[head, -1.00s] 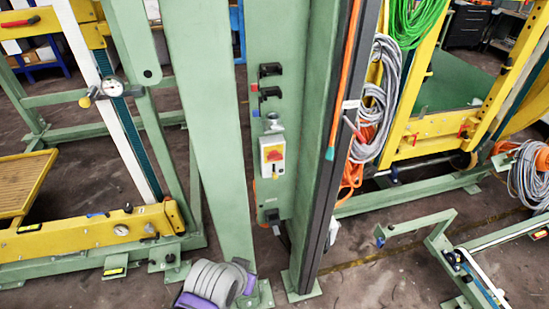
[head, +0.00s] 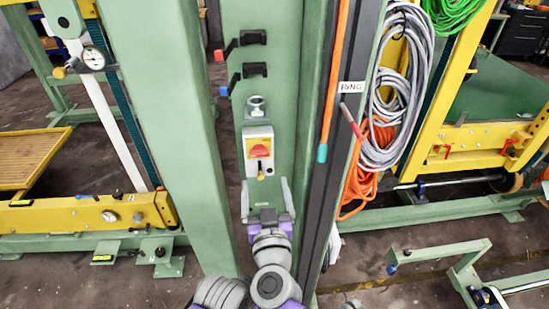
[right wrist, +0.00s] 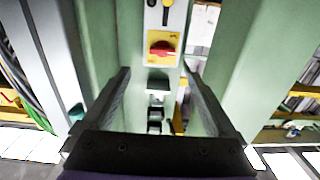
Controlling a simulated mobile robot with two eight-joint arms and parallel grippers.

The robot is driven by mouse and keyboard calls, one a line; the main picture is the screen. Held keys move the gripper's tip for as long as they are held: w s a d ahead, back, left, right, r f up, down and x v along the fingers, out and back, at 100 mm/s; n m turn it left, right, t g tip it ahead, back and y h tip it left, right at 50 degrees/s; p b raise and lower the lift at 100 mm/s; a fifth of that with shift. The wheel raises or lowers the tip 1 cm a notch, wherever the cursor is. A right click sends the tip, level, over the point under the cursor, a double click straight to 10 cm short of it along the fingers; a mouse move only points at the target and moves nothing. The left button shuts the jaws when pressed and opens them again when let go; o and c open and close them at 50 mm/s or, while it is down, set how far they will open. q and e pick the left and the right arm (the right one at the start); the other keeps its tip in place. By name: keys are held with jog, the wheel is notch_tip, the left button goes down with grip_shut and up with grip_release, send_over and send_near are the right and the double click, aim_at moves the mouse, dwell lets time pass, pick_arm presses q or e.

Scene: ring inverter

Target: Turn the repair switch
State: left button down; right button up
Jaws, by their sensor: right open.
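The repair switch is most likely the red knob on a yellow plate (head: 259,148), in a pale box on the green column. In the right wrist view the red knob (right wrist: 162,48) is upper centre, beyond the fingertips. My right gripper (head: 266,184) points up the column just below the switch box in the head view. Its two fingers are spread apart with nothing between them, and it also shows in the right wrist view (right wrist: 157,76). No contact with the knob shows. My left gripper does not show.
Two black brackets (head: 254,70) and a round metal fitting (head: 257,106) sit above the box. A green post (head: 178,120) stands close on the left. A dark rail (head: 345,140) and hanging grey cables (head: 400,90) are on the right.

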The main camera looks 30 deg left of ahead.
aim_at(259, 155)
jog(key=x, duration=1)
jog(key=shift+w+a, duration=0.2)
jog(key=shift+a, duration=0.25)
jog(key=c, duration=1.4)
jog(key=shift+o, duration=0.2)
